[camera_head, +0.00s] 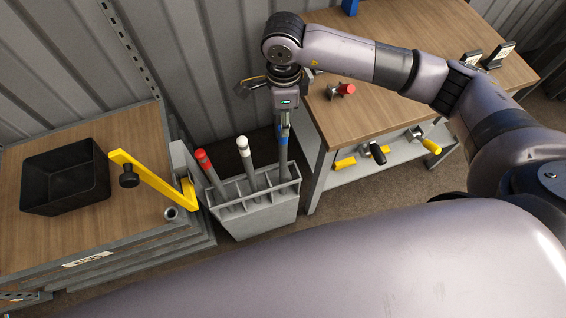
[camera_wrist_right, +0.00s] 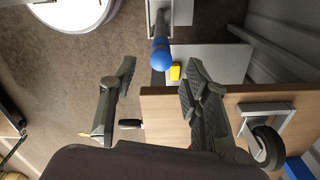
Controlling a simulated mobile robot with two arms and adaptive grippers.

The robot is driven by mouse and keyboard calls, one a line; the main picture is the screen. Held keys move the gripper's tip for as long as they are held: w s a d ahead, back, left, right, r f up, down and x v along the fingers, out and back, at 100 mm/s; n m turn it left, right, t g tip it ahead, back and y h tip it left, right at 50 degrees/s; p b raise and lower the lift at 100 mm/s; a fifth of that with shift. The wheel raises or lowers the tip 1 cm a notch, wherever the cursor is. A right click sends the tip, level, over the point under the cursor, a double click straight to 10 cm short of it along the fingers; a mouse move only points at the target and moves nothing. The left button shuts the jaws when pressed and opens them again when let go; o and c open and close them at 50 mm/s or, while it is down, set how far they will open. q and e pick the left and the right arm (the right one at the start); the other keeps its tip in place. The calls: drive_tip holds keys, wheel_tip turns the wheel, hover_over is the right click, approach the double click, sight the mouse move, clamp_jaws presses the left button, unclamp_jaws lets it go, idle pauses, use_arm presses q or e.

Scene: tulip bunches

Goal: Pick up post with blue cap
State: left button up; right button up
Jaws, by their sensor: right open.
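The post with the blue cap (camera_head: 283,150) stands upright in the right part of a grey divided rack (camera_head: 258,215). My right gripper (camera_head: 283,122) points down at its top end. In the right wrist view, the rounded blue cap (camera_wrist_right: 160,54) shows centred between the spread fingers of my right gripper (camera_wrist_right: 160,68), level with or just past their tips. The fingers are open and appear clear of the cap. A red-capped post (camera_head: 204,165) and a white-capped post (camera_head: 245,155) stand in the rack to the left. My left gripper is not in view.
A wooden workbench (camera_head: 370,115) stands close on the right, with a red-knobbed part (camera_head: 345,89) on it and yellow-handled tools on its lower shelf (camera_head: 345,178). A wooden cabinet (camera_head: 120,220) with a black bin (camera_head: 65,180) and yellow bracket (camera_head: 140,170) stands left.

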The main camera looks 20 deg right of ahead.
sight(283, 139)
wheel_tip(283, 139, down, 5)
drive_tip(key=shift+p, duration=0.45)
wheel_tip(283, 139, down, 5)
drive_tip(key=shift+r+p, duration=0.1)
drive_tip(key=shift+p, duration=1)
drive_tip(key=shift+w+f, duration=0.1)
drive_tip(key=shift+f, duration=0.2)
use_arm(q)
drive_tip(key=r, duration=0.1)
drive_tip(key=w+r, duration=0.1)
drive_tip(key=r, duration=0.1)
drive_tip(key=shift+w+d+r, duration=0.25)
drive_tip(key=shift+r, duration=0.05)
use_arm(e)
drive_tip(key=shift+c, duration=0.4)
clamp_jaws()
